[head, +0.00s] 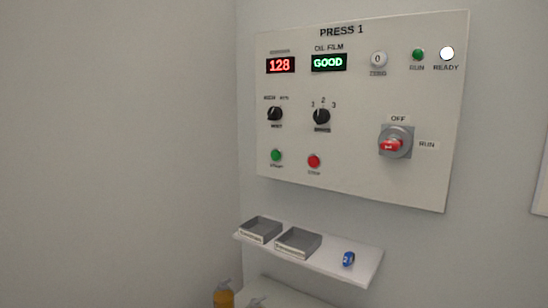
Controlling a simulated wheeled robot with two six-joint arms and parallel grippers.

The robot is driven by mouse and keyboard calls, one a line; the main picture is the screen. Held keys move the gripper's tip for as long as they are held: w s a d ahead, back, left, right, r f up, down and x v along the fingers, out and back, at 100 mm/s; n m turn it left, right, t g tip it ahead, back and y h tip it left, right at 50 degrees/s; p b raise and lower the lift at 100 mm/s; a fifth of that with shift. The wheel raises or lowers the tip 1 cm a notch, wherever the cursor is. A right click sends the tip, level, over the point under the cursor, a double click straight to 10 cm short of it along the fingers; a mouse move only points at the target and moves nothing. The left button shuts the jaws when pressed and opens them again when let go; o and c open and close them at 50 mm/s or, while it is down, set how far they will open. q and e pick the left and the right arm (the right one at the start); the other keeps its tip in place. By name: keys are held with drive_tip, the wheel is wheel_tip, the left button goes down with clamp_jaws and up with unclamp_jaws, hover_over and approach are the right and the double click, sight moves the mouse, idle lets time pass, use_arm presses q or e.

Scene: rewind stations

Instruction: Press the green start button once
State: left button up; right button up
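The green start button (276,155) is a small round button at the lower left of the white PRESS 1 panel (365,185) on the wall. A small label sits under it. A red stop button (314,161) is to its right. The button appears uncovered, and nothing touches it. Neither of my grippers shows in the head view.
The panel also has a red 128 display (280,65), a green GOOD display (329,62), two black knobs, a lit READY lamp (447,53) and a red-handled switch (393,145). Below, a shelf (345,275) holds two grey trays and a blue object (348,259).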

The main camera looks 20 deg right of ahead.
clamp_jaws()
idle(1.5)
